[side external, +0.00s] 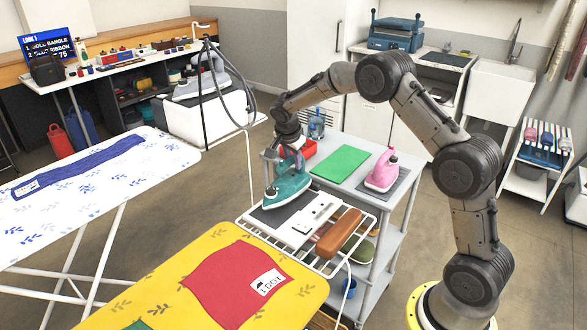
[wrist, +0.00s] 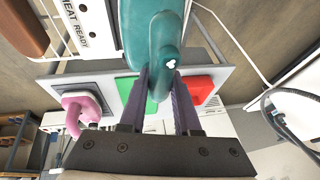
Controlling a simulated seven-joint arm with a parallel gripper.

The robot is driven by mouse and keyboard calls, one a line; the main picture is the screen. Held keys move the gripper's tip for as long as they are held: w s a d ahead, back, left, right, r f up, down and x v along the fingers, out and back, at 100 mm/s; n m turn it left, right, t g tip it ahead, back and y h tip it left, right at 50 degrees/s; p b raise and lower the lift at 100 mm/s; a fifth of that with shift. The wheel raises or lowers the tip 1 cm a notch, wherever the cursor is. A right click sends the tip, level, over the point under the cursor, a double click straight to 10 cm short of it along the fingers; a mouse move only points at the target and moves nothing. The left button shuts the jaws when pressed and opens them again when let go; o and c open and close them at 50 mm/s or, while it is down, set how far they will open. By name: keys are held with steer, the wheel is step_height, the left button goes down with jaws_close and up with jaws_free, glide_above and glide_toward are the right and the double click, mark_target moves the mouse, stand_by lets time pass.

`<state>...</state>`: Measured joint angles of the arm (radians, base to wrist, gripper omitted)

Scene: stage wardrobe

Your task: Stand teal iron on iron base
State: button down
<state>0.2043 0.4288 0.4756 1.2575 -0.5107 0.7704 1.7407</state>
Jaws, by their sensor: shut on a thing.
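The teal iron (side external: 291,184) is in my gripper (side external: 284,160), low over the dark pad of the white iron base (side external: 272,217) at the yellow board's far end. Its soleplate looks roughly level; I cannot tell whether it touches the pad. In the wrist view, the two fingers of my gripper (wrist: 161,76) are shut on either side of the teal iron (wrist: 148,28). Part of the base with the text "HEAT READY" (wrist: 84,15) shows at the top left there. The iron hides part of the base and pad.
A grey cart behind holds a green mat (side external: 341,163), a pink iron (side external: 382,172) and a red tray (side external: 304,150). A red cloth (side external: 235,283) covers part of the yellow board.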

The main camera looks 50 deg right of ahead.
mark_target(293, 176)
steer(key=shift+f, duration=1.3)
steer(key=shift+f, duration=0.15)
steer(key=c, duration=0.6)
jaws_free()
steer(key=shift+s+f, duration=0.1)
steer(key=s+a+r+n, duration=0.1)
steer(key=s+a+r, duration=0.2)
steer(key=r, duration=0.3)
steer(key=s+a+r+n+y, duration=0.1)
steer(key=s+a+r+n, duration=0.15)
steer(key=r, duration=0.35)
steer(key=s+a+r+n, duration=0.1)
steer(key=s+a+r, duration=0.25)
steer(key=r, duration=0.25)
steer(key=s+a+n+t+y, duration=0.1)
steer(key=s+a+n, duration=0.2)
steer(key=s, duration=0.6)
steer(key=s+a+n+t+y, duration=0.1)
steer(key=s+a+n, duration=0.2)
steer(key=s+n, duration=0.3)
steer(key=s+a+n+t+y, duration=0.1)
steer(key=s+a+n, duration=0.2)
steer(key=s, duration=0.9)
steer(key=shift+a+n+y, duration=0.3)
steer(key=shift+n, duration=0.65)
